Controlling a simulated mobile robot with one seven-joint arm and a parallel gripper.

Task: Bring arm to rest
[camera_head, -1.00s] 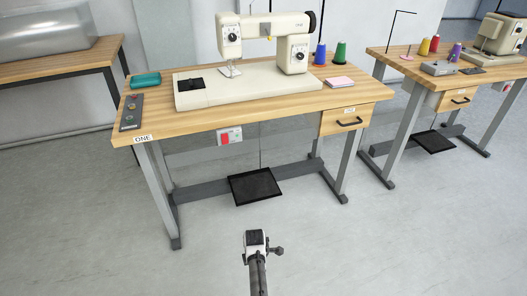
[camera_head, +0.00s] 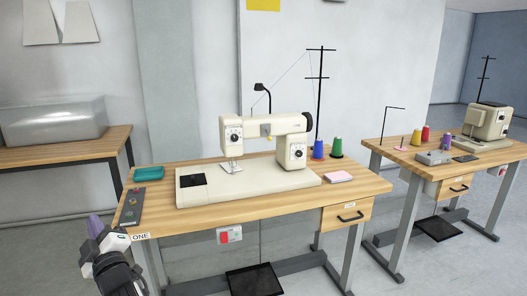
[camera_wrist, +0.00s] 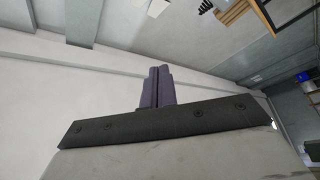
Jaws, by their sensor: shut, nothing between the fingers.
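My gripper (camera_head: 95,224) is at the lower left in the head view, in front of the left front corner of the sewing table marked ONE. Its purple-grey fingers point up. In the wrist view the two fingers (camera_wrist: 156,87) lie side by side, shut and empty. My arm below the gripper is cut off by the bottom edge of the head view. The wrist view looks toward walls, with nothing close to the fingertips.
A sewing table (camera_head: 365,196) bears a cream sewing machine (camera_head: 247,185), thread spools and a teal case (camera_head: 149,173). A second sewing table (camera_head: 405,165) stands at the right. A wooden table (camera_head: 115,143) with a clear cover (camera_head: 55,122) stands at the left.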

